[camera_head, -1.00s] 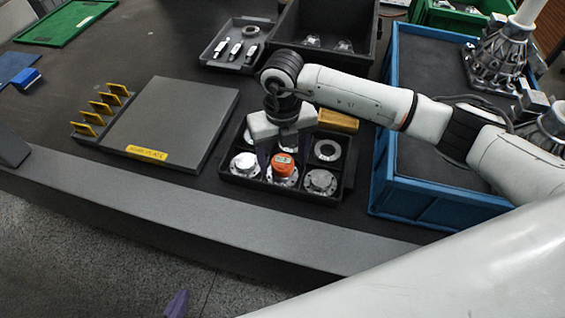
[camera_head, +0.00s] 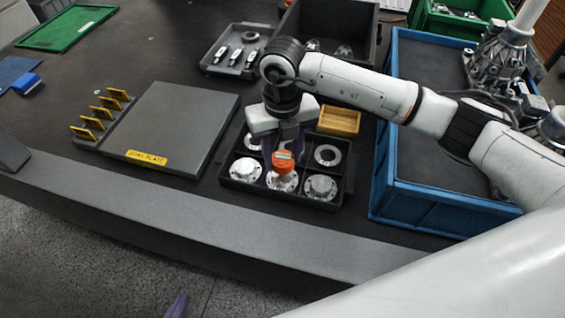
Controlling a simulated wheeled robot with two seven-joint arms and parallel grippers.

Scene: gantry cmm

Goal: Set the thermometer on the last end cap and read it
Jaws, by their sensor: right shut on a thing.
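The orange thermometer (camera_head: 283,164) with a small display is between the purple fingers of my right gripper (camera_head: 281,156), which is shut on it. It stands over the front middle end cap (camera_head: 282,182) in the dark divided tray (camera_head: 311,203); I cannot tell whether it touches the cap. Other silver end caps sit at front left (camera_head: 245,170) and front right (camera_head: 320,187). A ring-shaped part (camera_head: 327,155) lies behind right, and another behind left is partly hidden by the gripper. Only a purple fingertip of my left gripper (camera_head: 178,305) shows at the bottom edge.
A grey plate with a yellow label (camera_head: 187,115) and yellow dividers (camera_head: 97,115) is left of the tray. A blue bin (camera_head: 440,208) stands right. A wooden box (camera_head: 339,121) sits behind the tray. A grey tray of tools (camera_head: 216,62) is further back.

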